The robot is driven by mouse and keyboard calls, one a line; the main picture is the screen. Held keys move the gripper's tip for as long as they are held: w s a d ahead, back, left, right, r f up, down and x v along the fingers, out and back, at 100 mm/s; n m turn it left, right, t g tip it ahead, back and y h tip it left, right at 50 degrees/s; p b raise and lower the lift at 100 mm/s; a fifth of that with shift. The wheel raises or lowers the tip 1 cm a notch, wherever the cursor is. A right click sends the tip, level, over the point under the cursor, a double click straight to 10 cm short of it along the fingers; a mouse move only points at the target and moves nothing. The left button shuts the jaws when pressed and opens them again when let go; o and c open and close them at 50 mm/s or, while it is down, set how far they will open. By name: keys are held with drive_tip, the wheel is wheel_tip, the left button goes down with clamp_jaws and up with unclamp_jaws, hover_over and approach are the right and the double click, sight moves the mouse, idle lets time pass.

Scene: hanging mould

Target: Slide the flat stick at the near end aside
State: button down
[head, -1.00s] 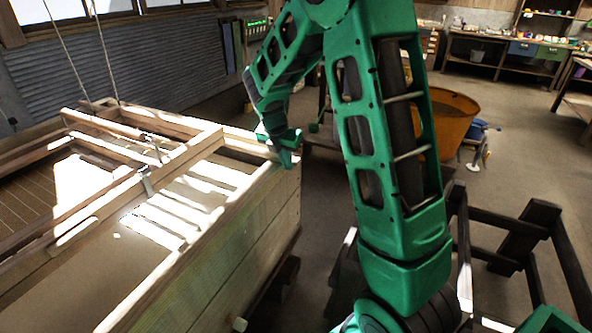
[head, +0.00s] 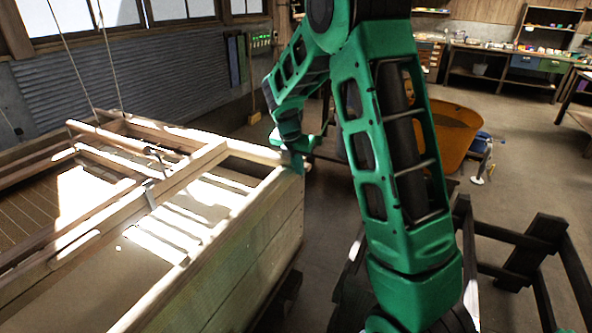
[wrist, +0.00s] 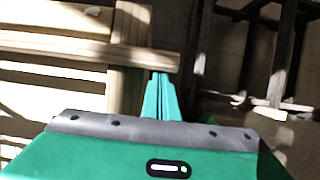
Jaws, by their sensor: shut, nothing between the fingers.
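In the wrist view a flat wooden stick (wrist: 80,48) lies across the vat's rim, its right end sticking out past the rim. My gripper (wrist: 158,78) is shut and empty, with its green fingertips close to that end; I cannot tell whether they touch it. In the head view my gripper (head: 297,168) is at the vat's right corner, at the end of a pale bar (head: 256,152) that looks like the same stick. The wooden mould frame (head: 185,170) rests over the vat, and two cords rise from its far side.
The big wooden vat (head: 245,255) fills the left of the head view. A dark wooden stand (head: 520,255) is at the right. An orange tub (head: 455,135) stands behind my arm. Open floor lies between the tub and the back benches.

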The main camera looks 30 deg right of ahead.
drive_tip(key=s+a+r, duration=0.4)
drive_tip(key=a+r, duration=0.2)
drive_tip(key=r, duration=0.3)
drive_tip(key=shift+s, duration=0.2)
